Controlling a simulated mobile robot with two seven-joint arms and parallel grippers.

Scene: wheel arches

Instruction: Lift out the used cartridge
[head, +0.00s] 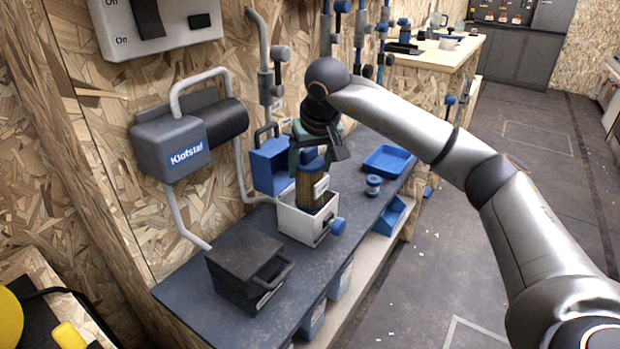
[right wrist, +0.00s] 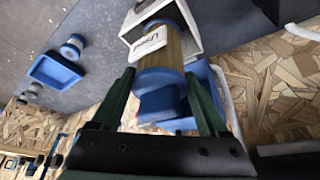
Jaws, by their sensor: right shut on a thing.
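The used cartridge (head: 309,192) is a tan, pleated cylinder with a blue cap and a white label. It stands roughly upright at the open white housing (head: 296,224), with its lower end at or inside the opening; how deep I cannot tell. My right gripper (head: 312,152) comes down from above and is shut on the cartridge's blue top. In the right wrist view, the two dark green fingers (right wrist: 160,82) lie on either side of the blue cap, and the cartridge (right wrist: 166,52) runs toward the white housing (right wrist: 140,20). My left gripper is not in view.
A blue box (head: 266,168) with a handle stands behind the housing. A dark box (head: 243,262) sits to its front left. A blue tray (head: 388,160) and a small blue-and-grey spool (head: 373,186) lie to the right on the dark bench. A grey unit (head: 185,140) hangs on the wall.

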